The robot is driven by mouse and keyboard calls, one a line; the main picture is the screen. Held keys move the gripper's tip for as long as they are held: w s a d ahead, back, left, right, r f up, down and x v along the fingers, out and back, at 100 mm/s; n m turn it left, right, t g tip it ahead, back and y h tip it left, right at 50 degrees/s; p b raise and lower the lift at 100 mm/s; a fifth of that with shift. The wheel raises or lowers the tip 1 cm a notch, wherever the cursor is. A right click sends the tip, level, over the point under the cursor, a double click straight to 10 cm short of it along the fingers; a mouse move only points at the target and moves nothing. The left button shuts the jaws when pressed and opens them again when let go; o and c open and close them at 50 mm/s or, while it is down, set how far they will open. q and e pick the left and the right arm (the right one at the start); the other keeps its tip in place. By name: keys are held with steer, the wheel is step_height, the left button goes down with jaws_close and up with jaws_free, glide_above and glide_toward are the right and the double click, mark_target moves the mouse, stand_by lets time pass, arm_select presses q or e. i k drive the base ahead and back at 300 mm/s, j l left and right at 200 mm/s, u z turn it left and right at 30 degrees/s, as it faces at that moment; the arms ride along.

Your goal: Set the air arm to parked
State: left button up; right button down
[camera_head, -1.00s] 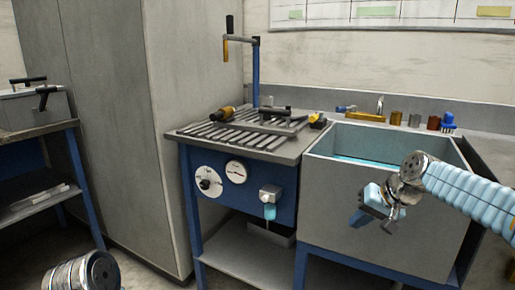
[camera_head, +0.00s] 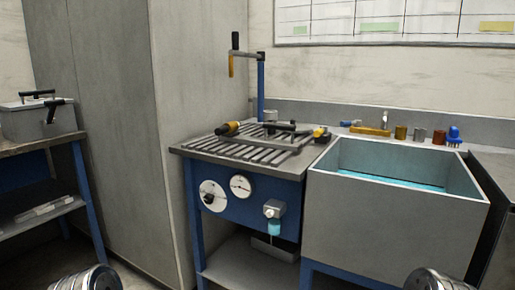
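The air arm (camera_head: 246,54) is a dark horizontal bar at the top of a blue post (camera_head: 261,88) at the back of the slatted bench (camera_head: 250,150). The bar reaches left from the post. Its left end carries a black upright grip (camera_head: 235,41) and a hanging orange-yellow piece (camera_head: 231,66). No marking for a parked position can be read. Neither of my grippers is in view. Only round metal parts of my arms show at the bottom edge, at the left and at the right.
Yellow-and-black tools (camera_head: 228,128) lie on the bench top. Dials (camera_head: 240,185) and a small dispenser (camera_head: 274,209) are on its blue front. A sink with blue liquid (camera_head: 400,215) stands right. A tall grey cabinet (camera_head: 100,120) and a side table (camera_head: 35,144) stand left.

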mark_target(260, 56)
steer(key=i+j, duration=0.1)
steer(key=j, duration=0.2)
steer(key=i+j+z, duration=0.15)
steer(key=j+z, duration=0.3)
steer(key=j, duration=0.15)
steer(key=j+z, duration=0.45)
steer(key=j, duration=0.2)
steer(key=i, duration=0.05)
